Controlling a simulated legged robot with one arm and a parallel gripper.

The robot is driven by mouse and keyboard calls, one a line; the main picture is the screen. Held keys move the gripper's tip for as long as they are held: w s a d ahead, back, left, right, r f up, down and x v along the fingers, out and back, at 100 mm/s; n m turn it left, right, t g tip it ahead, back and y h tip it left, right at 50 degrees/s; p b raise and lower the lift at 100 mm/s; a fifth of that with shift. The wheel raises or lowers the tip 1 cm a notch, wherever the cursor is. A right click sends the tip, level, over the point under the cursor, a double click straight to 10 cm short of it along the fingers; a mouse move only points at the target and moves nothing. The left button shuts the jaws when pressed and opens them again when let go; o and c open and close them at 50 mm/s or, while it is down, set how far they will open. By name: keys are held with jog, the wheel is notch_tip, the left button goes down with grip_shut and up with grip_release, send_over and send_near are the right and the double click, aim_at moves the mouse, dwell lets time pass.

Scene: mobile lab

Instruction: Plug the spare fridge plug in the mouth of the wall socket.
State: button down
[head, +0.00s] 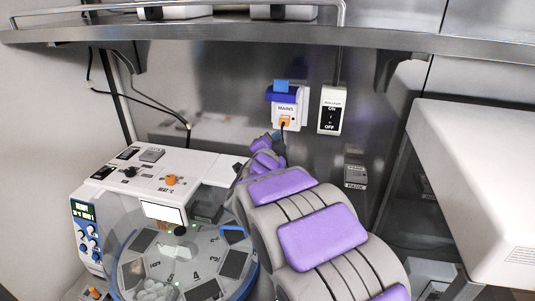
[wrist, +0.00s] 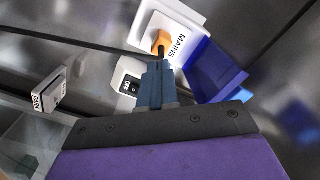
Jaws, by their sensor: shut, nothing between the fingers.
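The white wall socket marked MAINS (head: 288,110) is on the steel back wall with its blue lid (head: 283,94) lifted. In the wrist view the socket (wrist: 180,40) is tilted, with its blue lid (wrist: 214,70) at right. An orange plug (head: 285,120) sits at the socket's lower face, and it also shows in the wrist view (wrist: 161,40). A dark cord comes from it. How deep the plug sits cannot be told. My gripper (wrist: 153,68) is shut and empty, its tips just short of the orange plug. In the head view my gripper (head: 276,136) is just below the socket.
An ON/OFF switch box (head: 332,110) is right of the socket, and a grey PANIC box (head: 355,168) is lower right. A steel shelf (head: 230,36) runs above. A white machine with a round carousel (head: 150,200) stands at left; a white cabinet (head: 485,150) is at right.

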jog(key=s+a, duration=0.3)
jog(key=s, duration=1.3)
notch_tip(320, 180, down, 6)
jog(key=s+a+n+g+y+b, duration=0.2)
jog(key=n+g+y, duration=0.2)
jog(key=n+y, duration=0.2)
jog(key=s+d+f+n+g+h+b, duration=0.1)
jog(key=s+d+f+g, duration=0.4)
jog(key=s, duration=0.7)
jog(key=s+d+f+n+g+b, duration=0.2)
jog(key=s+d+f+g, duration=0.3)
jog(key=s+d, duration=0.4)
jog(key=s+d+f+n+g+h+b, duration=0.1)
jog(key=s+d+f+g, duration=0.4)
jog(key=s, duration=1)
jog(key=d+n+b, duration=0.1)
jog(key=d+n, duration=0.1)
jog(key=shift+s+n+h, duration=0.3)
jog(key=shift+a, duration=0.1)
